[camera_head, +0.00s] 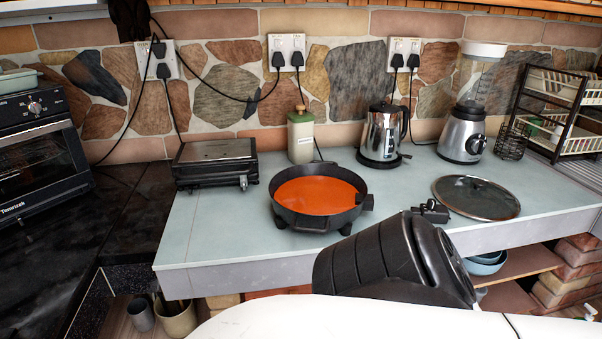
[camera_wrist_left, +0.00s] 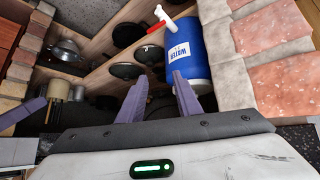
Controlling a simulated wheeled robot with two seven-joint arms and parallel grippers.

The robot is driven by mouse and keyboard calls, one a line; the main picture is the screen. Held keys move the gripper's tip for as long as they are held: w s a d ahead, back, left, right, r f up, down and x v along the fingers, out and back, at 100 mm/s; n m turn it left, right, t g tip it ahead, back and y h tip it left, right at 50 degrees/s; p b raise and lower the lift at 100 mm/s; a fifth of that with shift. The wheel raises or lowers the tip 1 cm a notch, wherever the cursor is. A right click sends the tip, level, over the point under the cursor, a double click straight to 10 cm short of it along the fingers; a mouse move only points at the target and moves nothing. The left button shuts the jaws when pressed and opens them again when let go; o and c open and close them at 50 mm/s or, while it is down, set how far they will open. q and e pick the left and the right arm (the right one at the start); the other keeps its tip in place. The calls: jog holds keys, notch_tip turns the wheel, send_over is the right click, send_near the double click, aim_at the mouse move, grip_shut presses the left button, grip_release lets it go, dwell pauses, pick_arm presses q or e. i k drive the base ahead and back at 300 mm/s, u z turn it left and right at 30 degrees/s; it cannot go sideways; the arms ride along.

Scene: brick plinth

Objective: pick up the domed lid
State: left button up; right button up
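Neither gripper's fingers show in the head view. My right gripper is not in view.
A black pan with orange inside (camera_head: 318,196) stands left of the lid. A kettle (camera_head: 381,134) and a blender (camera_head: 464,135) stand behind, with a wire rack (camera_head: 560,100) at the right. A blue barrel (camera_wrist_left: 188,50) stands by brick in the wrist view.

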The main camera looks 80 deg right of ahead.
aim_at(473, 197)
jog(key=u, duration=0.1)
jog(key=k, duration=1.45)
jog(key=z, duration=1.45)
